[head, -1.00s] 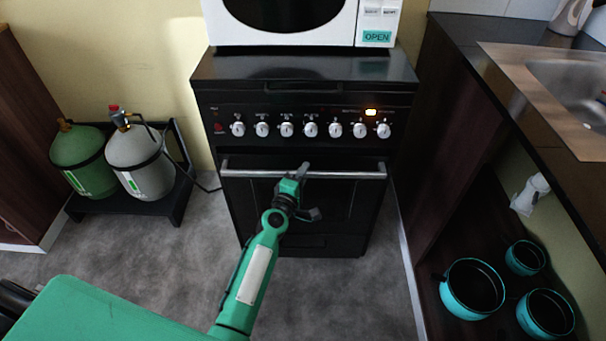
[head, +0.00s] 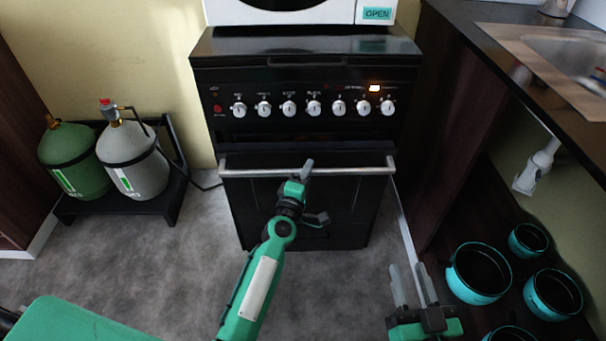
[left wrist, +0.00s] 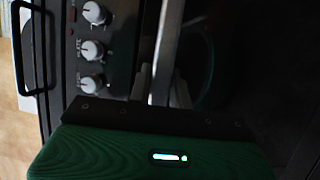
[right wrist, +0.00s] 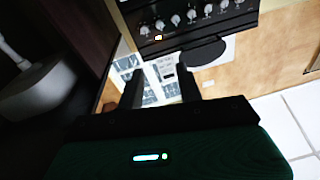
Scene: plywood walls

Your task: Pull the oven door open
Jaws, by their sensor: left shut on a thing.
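The black oven (head: 300,215) stands ahead with a row of white knobs above its door. The door's silver bar handle (head: 350,171) runs across its top. My left gripper (head: 306,172) is shut on this handle near its middle; the left wrist view shows the handle (left wrist: 166,45) running between its fingers (left wrist: 162,85). The door's top stands slightly out from the knob panel, so the door looks a little open; the oven's inside is not seen. My right gripper (head: 416,287) is open and empty at the lower right, apart from the oven; its spread fingers show in the right wrist view (right wrist: 157,90).
A white microwave (head: 290,12) stands on the oven. Green and grey gas cylinders (head: 132,160) stand on a black rack at left. A counter with a sink (head: 560,65) and several teal pots (head: 478,273) are at right. Grey floor in front is clear.

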